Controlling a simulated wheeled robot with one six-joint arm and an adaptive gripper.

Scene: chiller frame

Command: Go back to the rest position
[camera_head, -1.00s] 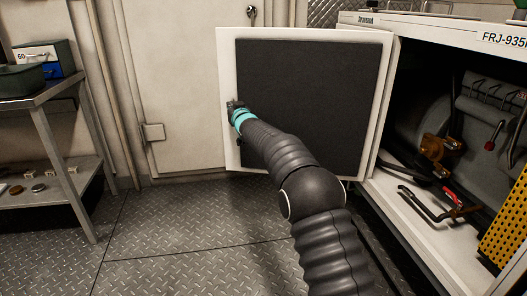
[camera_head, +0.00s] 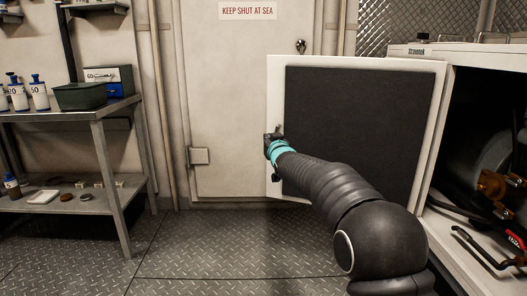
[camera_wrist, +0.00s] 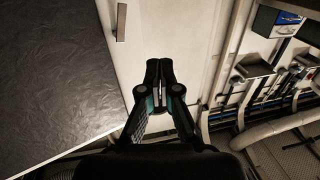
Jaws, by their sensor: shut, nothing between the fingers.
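My gripper (camera_head: 272,140) shows at the end of my dark arm, in front of the left edge of the open chiller door (camera_head: 352,130). In the wrist view my gripper (camera_wrist: 159,68) has its fingers together with nothing between them. The chiller door is white-edged with a dark inner panel, and it also fills the left of the wrist view (camera_wrist: 50,80). I cannot tell whether my gripper touches the door edge.
The open chiller frame (camera_head: 475,215) with pipes and tools inside is at the right. A metal shelf table (camera_head: 100,112) with bottles and bins stands at the left. A closed wall door (camera_head: 225,100) is behind. The plate floor (camera_head: 210,240) between is clear.

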